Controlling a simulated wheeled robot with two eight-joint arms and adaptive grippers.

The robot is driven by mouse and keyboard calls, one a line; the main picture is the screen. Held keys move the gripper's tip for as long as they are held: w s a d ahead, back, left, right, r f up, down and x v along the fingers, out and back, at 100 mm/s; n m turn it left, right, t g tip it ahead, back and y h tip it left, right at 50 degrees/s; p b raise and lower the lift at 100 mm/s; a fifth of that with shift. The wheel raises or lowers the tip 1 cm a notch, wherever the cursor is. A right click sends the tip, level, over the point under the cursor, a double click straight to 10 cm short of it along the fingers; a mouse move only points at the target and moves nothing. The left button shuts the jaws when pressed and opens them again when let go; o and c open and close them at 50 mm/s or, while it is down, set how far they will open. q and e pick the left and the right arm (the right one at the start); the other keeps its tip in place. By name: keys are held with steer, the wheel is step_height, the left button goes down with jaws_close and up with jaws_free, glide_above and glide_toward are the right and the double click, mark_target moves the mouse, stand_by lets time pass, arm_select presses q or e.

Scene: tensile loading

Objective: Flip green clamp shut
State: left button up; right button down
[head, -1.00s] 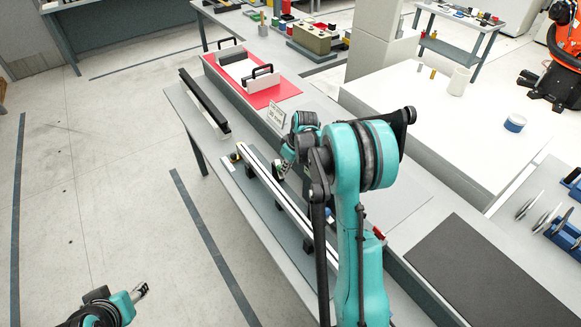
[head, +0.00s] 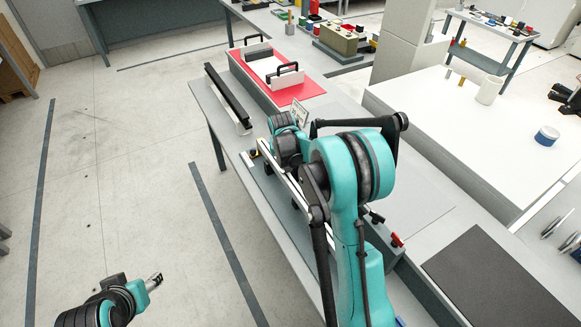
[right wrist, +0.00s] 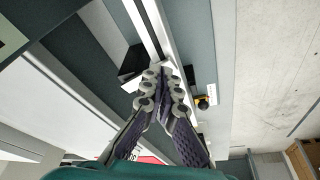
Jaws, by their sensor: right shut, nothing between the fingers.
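I cannot make out a green clamp in either view. A long pale rail fixture (head: 297,192) lies along the bench, partly hidden by my right arm; the rail also shows in the right wrist view (right wrist: 148,28). My right gripper (right wrist: 165,76) is shut and empty, its fingertips at the rail beside a dark block (right wrist: 132,64). In the head view my right arm hides this gripper. A small yellow-and-black part (right wrist: 203,102) sits right of the fingers in the right wrist view. My left gripper (head: 155,280) is over the floor, away from the bench; its finger gap is unclear.
A black bar (head: 228,97) lies near the bench's left edge. A red mat (head: 300,91) with a handled white holder (head: 284,78) is at the far end. A red-tipped part (head: 397,240) is right of my arm. A dark mat (head: 495,278) lies at right.

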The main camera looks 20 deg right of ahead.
steer(key=shift+d, duration=0.15)
steer(key=shift+w+d, duration=0.3)
steer(key=shift+d, duration=0.4)
steer(key=shift+a+r+p, duration=0.1)
steer(key=shift+r+p, duration=0.25)
steer(key=shift+r, duration=0.2)
steer(key=p+v, duration=0.5)
steer(key=v, duration=0.4)
steer(key=shift+a, duration=0.35)
steer(key=shift+f, duration=0.1)
